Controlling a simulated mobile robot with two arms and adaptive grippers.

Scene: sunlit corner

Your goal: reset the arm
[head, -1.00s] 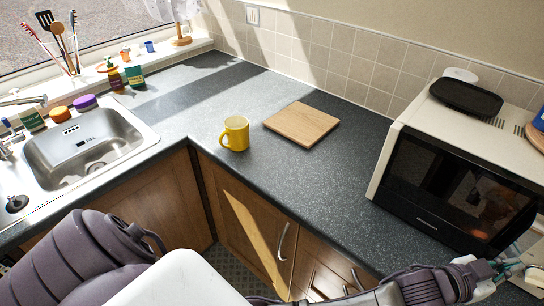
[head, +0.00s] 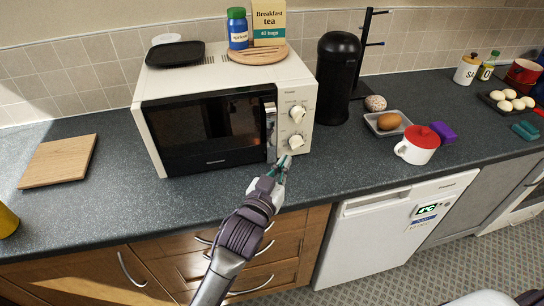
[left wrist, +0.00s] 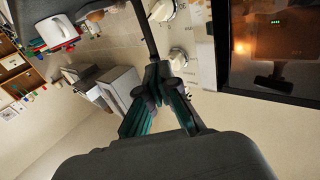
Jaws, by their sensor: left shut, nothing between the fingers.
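My left arm reaches up from the bottom of the head view. My left gripper (head: 281,167) is in front of the microwave (head: 205,131), near the lower right of its door and below its knobs. In the left wrist view the gripper's teal-lined fingers (left wrist: 160,75) come together at the tips with nothing held. The microwave door is closed, and its handle (head: 271,130) is just above the fingers in the head view. I cannot tell whether the fingers touch the microwave. My right gripper is not in view.
A wooden board (head: 59,161) and part of a yellow mug (head: 7,221) are at left. A blue jar (head: 237,28) is on the microwave.

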